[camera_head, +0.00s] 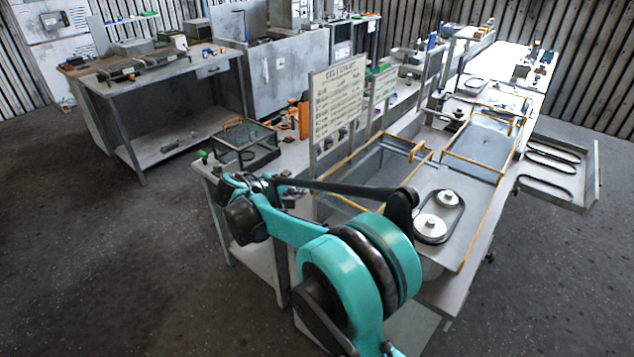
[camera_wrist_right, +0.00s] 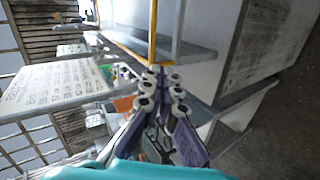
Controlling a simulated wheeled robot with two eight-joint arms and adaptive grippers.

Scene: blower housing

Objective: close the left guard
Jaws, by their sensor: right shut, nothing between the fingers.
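The left guard (camera_head: 383,160) is a grey panel with a yellow-edged frame, standing open at the left side of the blower housing on the bench. Two silver pulleys with a black belt (camera_head: 438,215) are exposed beside it. My right gripper (camera_head: 290,191) is at the near left of the guard, partly hidden by my arm. In the right wrist view the gripper (camera_wrist_right: 162,76) is shut and empty. Its fingertips point at a yellow bar (camera_wrist_right: 153,35) of the frame; whether they touch it I cannot tell. My left gripper is not in view.
A sign board (camera_head: 337,98) stands close behind my gripper; it also shows in the right wrist view (camera_wrist_right: 55,85). A second grey panel (camera_head: 480,143) with a yellow handle lies further right. A glass-topped box (camera_head: 245,142) is at the bench's left end. An open drawer (camera_head: 560,180) sticks out at right.

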